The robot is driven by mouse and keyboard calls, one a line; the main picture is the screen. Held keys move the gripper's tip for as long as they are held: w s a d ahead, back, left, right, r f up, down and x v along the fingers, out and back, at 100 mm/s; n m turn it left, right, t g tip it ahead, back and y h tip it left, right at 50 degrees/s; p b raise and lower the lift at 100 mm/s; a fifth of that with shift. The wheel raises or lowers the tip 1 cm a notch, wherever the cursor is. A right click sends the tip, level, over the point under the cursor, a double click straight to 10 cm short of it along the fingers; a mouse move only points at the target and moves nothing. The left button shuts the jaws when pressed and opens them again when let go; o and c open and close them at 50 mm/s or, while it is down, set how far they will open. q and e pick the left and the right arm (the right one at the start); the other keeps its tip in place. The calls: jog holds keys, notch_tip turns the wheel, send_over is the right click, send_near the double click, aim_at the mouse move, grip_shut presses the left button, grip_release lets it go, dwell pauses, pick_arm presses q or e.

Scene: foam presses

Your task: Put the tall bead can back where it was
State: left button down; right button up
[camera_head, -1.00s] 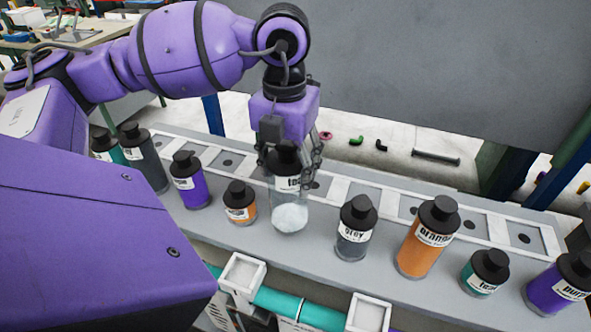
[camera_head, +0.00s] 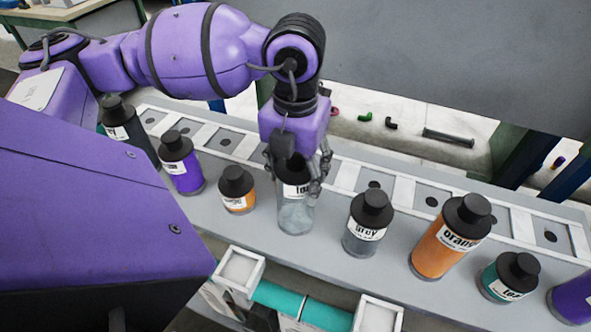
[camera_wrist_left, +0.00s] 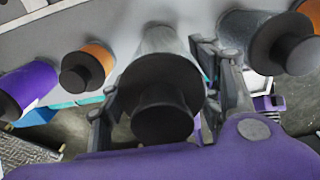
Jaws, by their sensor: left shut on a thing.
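The tall bead can (camera_head: 296,212) is clear-walled with a black cap and a white label partly covered by fingers. It looks upright in the front row on the grey shelf, between a small orange can (camera_head: 237,190) and a grey can (camera_head: 369,223). Whether its base touches the shelf I cannot tell. My left gripper (camera_head: 297,176) comes down from above and is shut around its upper part. In the left wrist view the can's black cap (camera_wrist_left: 160,100) sits between the fingers. My right gripper is not in view.
A large orange can (camera_head: 440,250), a teal can (camera_head: 508,278) and purple cans stand along the row. Behind them runs a white-framed strip of square recesses (camera_head: 433,200), each with a dark hole. White square sockets (camera_head: 240,268) and a teal tube (camera_head: 290,302) lie below the front edge.

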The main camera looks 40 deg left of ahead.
pick_arm(q)
jog(key=shift+w+d+f, duration=0.1)
jog(key=shift+d+f, duration=0.05)
jog(key=shift+d, duration=0.05)
jog(key=c, duration=0.6)
grip_release()
jog(key=shift+a, duration=0.15)
notch_tip(320, 180, up, 12)
jog(key=shift+r, duration=0.2)
